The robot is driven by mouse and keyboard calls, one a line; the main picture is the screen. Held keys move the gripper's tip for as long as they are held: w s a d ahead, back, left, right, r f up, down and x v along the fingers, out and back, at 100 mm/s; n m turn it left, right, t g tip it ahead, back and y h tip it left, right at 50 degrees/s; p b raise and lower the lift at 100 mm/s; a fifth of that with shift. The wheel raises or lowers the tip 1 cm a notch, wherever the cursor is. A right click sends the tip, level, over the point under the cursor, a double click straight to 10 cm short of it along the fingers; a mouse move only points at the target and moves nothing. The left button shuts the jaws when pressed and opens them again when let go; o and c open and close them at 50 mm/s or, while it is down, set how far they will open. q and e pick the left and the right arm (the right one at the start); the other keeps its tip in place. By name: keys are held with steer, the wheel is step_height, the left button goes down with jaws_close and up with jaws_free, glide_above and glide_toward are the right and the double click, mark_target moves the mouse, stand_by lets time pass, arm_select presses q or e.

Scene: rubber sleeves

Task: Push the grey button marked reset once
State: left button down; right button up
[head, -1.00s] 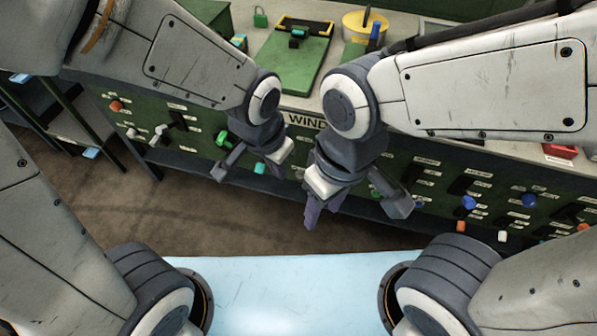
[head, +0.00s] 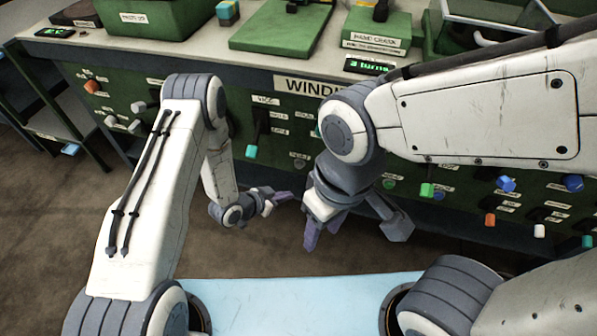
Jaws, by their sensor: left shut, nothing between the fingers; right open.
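No marking that reads as reset is legible in the head view, so I cannot tell which control is the grey button. A small dark round control (head: 300,161) shows on the green panel between my two arms, its label too small to read. My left gripper (head: 284,197) is shut and empty, its purple fingers pointing right in front of the panel's lower part. My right gripper (head: 355,230) is open and empty, hanging lower and to the right, its fingers spread. My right arm hides part of the panel and of the sign.
The green console panel carries a partly hidden sign (head: 304,86), an orange knob (head: 91,87), pale levers (head: 138,107), a teal-tipped lever (head: 251,151) and blue knobs (head: 506,184). A hand crank box (head: 376,34) stands on top. A light blue surface (head: 300,306) lies below.

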mark_target(299, 165)
stand_by(0.3)
arm_select(q)
steer(key=w+d+b, duration=0.2)
steer(key=w, duration=0.6)
steer(key=shift+w+d, duration=0.15)
steer(key=shift+d, duration=0.25)
steer(key=shift+w, duration=0.15)
stand_by(1.7)
steer(key=shift+w+d+b, duration=0.1)
steer(key=shift+w+b, duration=0.15)
steer(key=shift+b, duration=0.05)
steer(key=shift+w+d, duration=0.1)
steer(key=shift+w, duration=0.25)
stand_by(0.5)
steer(key=shift+s, duration=0.15)
steer(key=shift+s+a, duration=0.25)
steer(key=shift+s, duration=0.35)
